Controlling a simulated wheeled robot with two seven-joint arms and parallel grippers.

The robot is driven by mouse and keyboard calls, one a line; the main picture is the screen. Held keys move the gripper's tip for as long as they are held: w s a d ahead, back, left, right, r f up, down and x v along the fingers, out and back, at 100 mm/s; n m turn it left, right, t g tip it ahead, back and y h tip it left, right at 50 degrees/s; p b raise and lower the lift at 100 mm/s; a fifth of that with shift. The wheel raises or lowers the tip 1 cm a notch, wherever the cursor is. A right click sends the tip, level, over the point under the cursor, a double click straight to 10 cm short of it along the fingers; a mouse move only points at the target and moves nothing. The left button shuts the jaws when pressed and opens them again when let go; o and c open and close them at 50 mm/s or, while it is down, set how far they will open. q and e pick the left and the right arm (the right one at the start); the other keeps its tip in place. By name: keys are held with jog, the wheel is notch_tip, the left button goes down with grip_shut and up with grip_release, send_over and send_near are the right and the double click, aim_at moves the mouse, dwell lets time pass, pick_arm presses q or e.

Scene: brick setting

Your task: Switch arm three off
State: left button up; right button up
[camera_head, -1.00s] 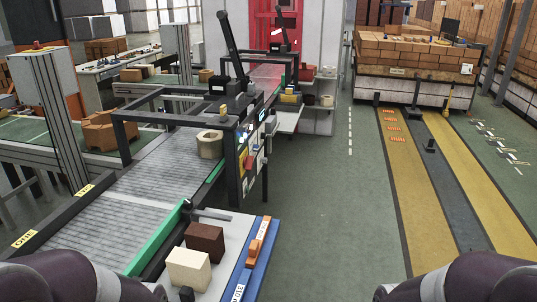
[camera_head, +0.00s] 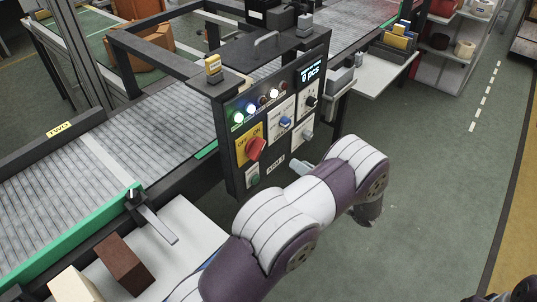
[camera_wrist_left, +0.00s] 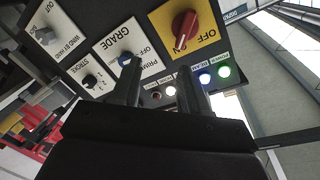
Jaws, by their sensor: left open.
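The dark control panel (camera_head: 275,110) stands beside the conveyor. Its red rotary switch (camera_head: 256,148) sits on a yellow plate marked OFF and ON. The red handle is tilted; it also shows in the left wrist view (camera_wrist_left: 185,28), where the panel appears upside down. A blue knob (camera_head: 286,124) on a white plate, marked GRADE in the wrist view, and further grey and black knobs sit to its right. In the wrist view my left gripper (camera_wrist_left: 157,70) is open and empty, its fingers towards the panel. The head view does not show its fingertips clearly.
Green, blue and white lamps (camera_head: 251,107) are lit above the switches. A small display (camera_head: 311,74) reads "0 pcs". A brown block (camera_head: 125,263) and a cream block (camera_head: 74,286) rest on a tray at lower left. Green floor (camera_head: 430,170) is clear to the right.

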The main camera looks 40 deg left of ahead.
aim_at(261, 151)
pick_arm(q)
jog(key=a, duration=0.4)
jog(key=s+a+g+y+p, duration=0.1)
jog(key=a, duration=0.3)
jog(key=a+g+p, duration=0.1)
jog(key=a, duration=0.2)
jog(key=shift+s+a+r+n, duration=0.1)
jog(key=shift+s+a+n, duration=0.2)
jog(key=shift+a, duration=0.5)
grip_shut()
